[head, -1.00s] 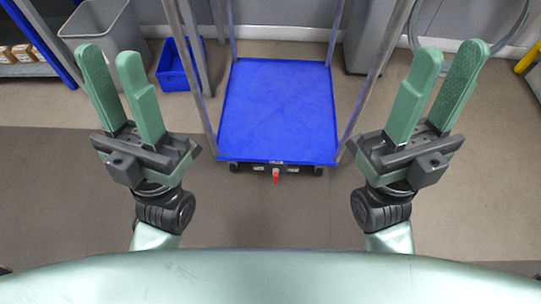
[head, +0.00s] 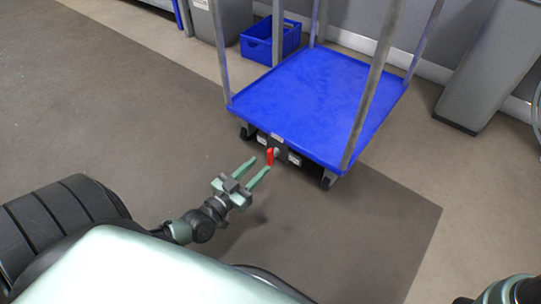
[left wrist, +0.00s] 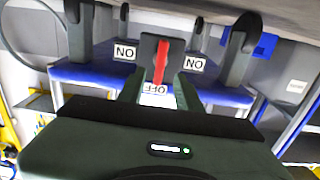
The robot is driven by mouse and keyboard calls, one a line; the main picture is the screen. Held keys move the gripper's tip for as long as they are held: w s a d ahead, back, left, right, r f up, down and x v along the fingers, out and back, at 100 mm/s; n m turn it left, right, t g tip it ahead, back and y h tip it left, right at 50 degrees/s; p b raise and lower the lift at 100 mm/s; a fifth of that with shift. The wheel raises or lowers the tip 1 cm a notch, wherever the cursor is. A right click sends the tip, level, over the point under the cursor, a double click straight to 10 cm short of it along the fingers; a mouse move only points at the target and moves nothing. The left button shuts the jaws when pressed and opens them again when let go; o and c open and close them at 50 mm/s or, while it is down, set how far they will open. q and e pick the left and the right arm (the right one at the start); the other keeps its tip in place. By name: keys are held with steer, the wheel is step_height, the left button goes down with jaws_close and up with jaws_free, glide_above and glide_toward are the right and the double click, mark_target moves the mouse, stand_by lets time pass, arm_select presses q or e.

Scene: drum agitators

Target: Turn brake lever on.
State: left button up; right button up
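The red brake lever (head: 270,156) sits on a dark bracket under the near edge of the blue cart (head: 310,95). In the left wrist view, which looks upside down, the lever (left wrist: 161,62) points at the OFF label (left wrist: 154,89); ON labels (left wrist: 125,52) sit on both sides. My left gripper (head: 260,164) is open and empty, its fingertips close in front of the lever. In the left wrist view, the lever appears between the two fingers; contact cannot be told. My right gripper is out of view; only part of that arm shows at the lower right.
The cart has metal posts (head: 368,85) at its corners and black wheels (head: 328,180) near the bracket. A blue bin (head: 262,44) and a grey bin (head: 490,70) stand behind it. The floor in front and to the left is clear.

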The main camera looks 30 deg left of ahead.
mark_target(268, 158)
arm_select(q)
steer(key=w+b, duration=0.1)
steer(key=w, duration=0.1)
steer(key=w+b, duration=0.2)
steer(key=w, duration=0.1)
steer(key=shift+w+d+f, duration=0.1)
steer(key=shift+w+d, duration=0.1)
steer(key=shift+w, duration=0.55)
steer(key=shift+r, duration=0.2)
steer(key=shift+d, duration=0.1)
jaws_close()
